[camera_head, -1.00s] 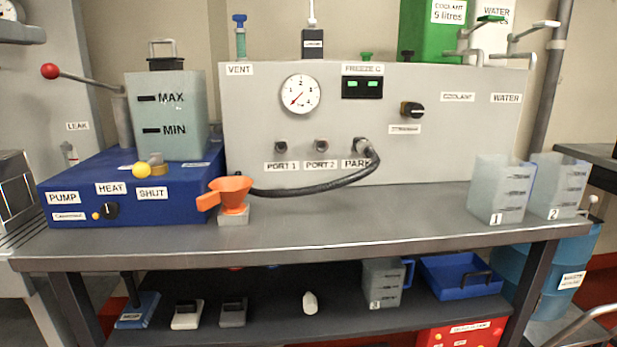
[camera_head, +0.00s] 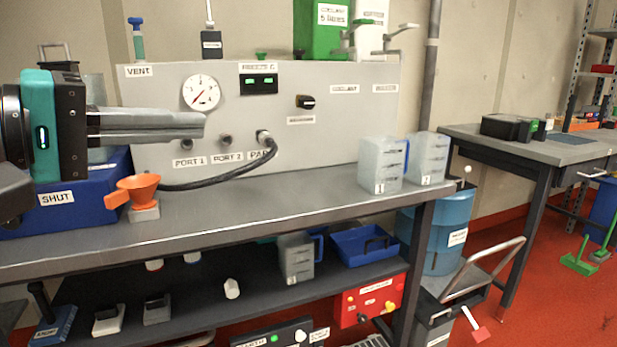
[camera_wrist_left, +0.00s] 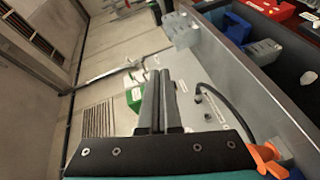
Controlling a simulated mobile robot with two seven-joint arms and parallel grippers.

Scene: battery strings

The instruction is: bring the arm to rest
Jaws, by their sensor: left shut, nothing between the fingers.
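My left gripper (camera_head: 203,124) reaches in from the left in the head view, with its long grey fingers shut together and nothing between them. My right gripper is not in view.
An orange funnel (camera_head: 138,188) stands on the bench (camera_head: 270,208) below my left gripper. A black hose (camera_head: 225,180) runs to the PARK socket. Two clear jugs, 1 (camera_head: 381,165) and 2 (camera_head: 427,158), stand at the bench's right end. The bench's middle front is clear.

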